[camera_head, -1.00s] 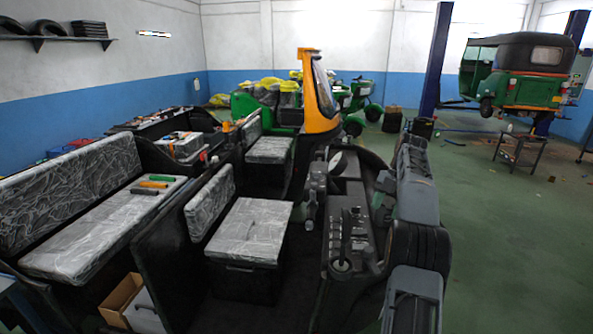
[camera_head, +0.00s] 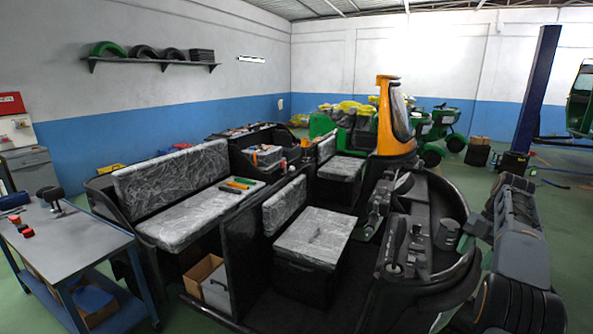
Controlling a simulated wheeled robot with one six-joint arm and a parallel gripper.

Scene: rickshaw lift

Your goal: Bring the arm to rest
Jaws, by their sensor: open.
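My arm (camera_head: 515,235) is folded at the right, its grey and black links in front of the rickshaw's open front. My gripper (camera_head: 405,266) appears as small dark parts low over the black front of the rickshaw. It is dark against dark, so its fingers are hard to make out. I see nothing held in it. I cannot tell whether it touches the bodywork. The open rickshaw body (camera_head: 238,255) fills the middle, with a wrapped driver's seat (camera_head: 315,238) left of the gripper and an orange front pillar (camera_head: 388,120) behind it.
A metal work table (camera_head: 75,240) with small red and black items stands at the left. A wrapped rear bench (camera_head: 195,215) carries several coloured tools. A blue lift post (camera_head: 537,90) stands at the back right.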

